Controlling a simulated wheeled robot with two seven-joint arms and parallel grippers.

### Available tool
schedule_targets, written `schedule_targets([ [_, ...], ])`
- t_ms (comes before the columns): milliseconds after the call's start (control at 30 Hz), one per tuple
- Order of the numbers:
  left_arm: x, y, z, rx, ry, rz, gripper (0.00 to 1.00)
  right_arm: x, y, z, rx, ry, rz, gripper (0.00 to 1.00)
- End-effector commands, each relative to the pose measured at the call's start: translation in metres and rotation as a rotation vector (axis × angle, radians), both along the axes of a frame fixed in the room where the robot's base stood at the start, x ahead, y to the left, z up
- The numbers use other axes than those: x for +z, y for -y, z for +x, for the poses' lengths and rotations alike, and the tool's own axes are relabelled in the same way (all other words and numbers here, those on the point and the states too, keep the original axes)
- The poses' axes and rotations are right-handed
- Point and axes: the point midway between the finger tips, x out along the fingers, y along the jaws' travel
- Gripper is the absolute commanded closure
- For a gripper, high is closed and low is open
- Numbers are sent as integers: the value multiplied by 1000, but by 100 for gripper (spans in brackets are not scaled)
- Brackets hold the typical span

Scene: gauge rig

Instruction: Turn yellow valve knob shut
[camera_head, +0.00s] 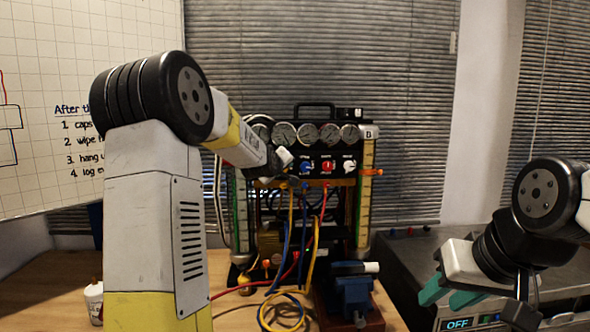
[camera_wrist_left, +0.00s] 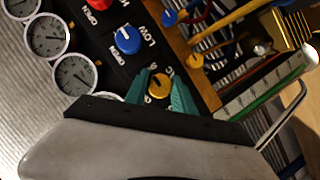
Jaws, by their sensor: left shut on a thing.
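The yellow valve knob (camera_wrist_left: 159,85) shows in the left wrist view on the black panel, beside the blue knob. My left gripper (camera_wrist_left: 162,91) has its two teal fingers on either side of the knob and is shut on it. In the head view the yellow knob and the left fingertips are hidden by my left wrist at the panel's left side. My right gripper (camera_head: 447,296) is at the lower right of the head view, its teal fingers apart and empty, away from the rig.
On the panel are a blue knob (camera_head: 306,167), a red knob (camera_head: 328,165) and a white knob (camera_head: 349,166), under a row of gauges (camera_head: 307,134). Hoses (camera_head: 290,235) hang below. A blue vise (camera_head: 352,293) stands in front. A white bottle (camera_head: 94,302) is at left.

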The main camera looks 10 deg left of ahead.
Motion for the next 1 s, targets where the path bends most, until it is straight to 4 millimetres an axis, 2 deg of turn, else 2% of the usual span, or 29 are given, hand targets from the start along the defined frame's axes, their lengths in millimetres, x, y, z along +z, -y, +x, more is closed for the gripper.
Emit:
schedule_targets([
  [300, -2, 1, 0, -2, -6, 2, 100, 0, 0, 0, 0, 0, 0, 64],
  [333, -2, 1, 0, -2, -6, 2, 68, 0, 0, 0, 0, 0, 0, 64],
  [433, -2, 1, 0, -3, -5, 1, 48, 0, 0, 0, 0, 0, 0, 64],
  [767, 0, 0, -1, 0, -1, 1, 48, 0, 0, 0, 0, 0, 0, 64],
  [867, 3, -1, -9, 0, -1, 1, 48, 0, 0, 0, 0, 0, 0, 64],
  [1000, 9, -1, -32, 0, -1, 1, 48, 0, 0, 0, 0, 0, 0, 64],
])
